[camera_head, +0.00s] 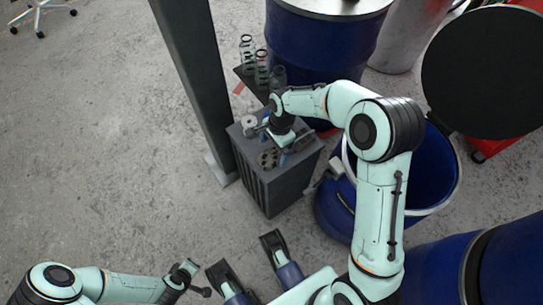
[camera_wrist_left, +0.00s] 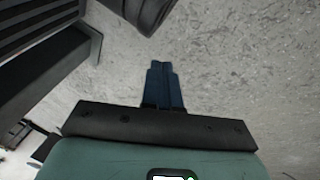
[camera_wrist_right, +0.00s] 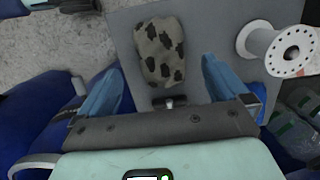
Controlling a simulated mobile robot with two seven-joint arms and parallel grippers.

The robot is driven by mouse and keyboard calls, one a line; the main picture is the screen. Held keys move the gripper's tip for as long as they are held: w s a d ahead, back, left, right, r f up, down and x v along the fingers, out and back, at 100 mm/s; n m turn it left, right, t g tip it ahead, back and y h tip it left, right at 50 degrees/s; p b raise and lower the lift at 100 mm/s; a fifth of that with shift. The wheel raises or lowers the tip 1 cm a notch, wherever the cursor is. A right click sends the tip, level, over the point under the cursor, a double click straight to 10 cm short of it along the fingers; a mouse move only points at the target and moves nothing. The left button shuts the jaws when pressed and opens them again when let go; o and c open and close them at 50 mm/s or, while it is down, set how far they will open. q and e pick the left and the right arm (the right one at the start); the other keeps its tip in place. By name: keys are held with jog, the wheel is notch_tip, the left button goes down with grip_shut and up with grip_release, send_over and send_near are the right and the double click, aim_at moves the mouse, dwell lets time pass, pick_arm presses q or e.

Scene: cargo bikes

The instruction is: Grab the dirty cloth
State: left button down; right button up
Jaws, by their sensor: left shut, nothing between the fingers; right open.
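The dirty cloth (camera_wrist_right: 160,52) is a beige-grey bundle with dark spots, lying on top of a grey cabinet; it also shows in the head view (camera_head: 268,158). My right gripper (camera_wrist_right: 160,75) is open above the cabinet top. In the right wrist view its blue fingers stand apart, with the near end of the cloth between their tips in the picture; I cannot tell the height gap. My left gripper (camera_wrist_left: 165,85) is shut and empty, pointing at bare concrete floor. In the head view it is low at the left, away from the cabinet.
The grey cabinet (camera_head: 272,190) stands beside a dark post (camera_head: 195,75). A white spool (camera_wrist_right: 285,48) sits on its top, right of the cloth in the right wrist view. Glass jars (camera_head: 262,68) stand behind. Blue barrels (camera_head: 320,45) crowd the right.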

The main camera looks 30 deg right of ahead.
aim_at(272, 154)
jog(key=f, duration=0.2)
jog(key=f+b, duration=0.1)
jog(key=shift+a+f, duration=0.15)
jog(key=shift+a, duration=0.15)
pick_arm(q)
jog(key=s+f, duration=0.1)
jog(key=s+f+g, duration=0.1)
jog(key=shift+s+a+f, duration=0.15)
jog(key=shift+s+f, duration=0.1)
jog(key=shift+s, duration=0.15)
pick_arm(e)
jog(key=c, duration=1.1)
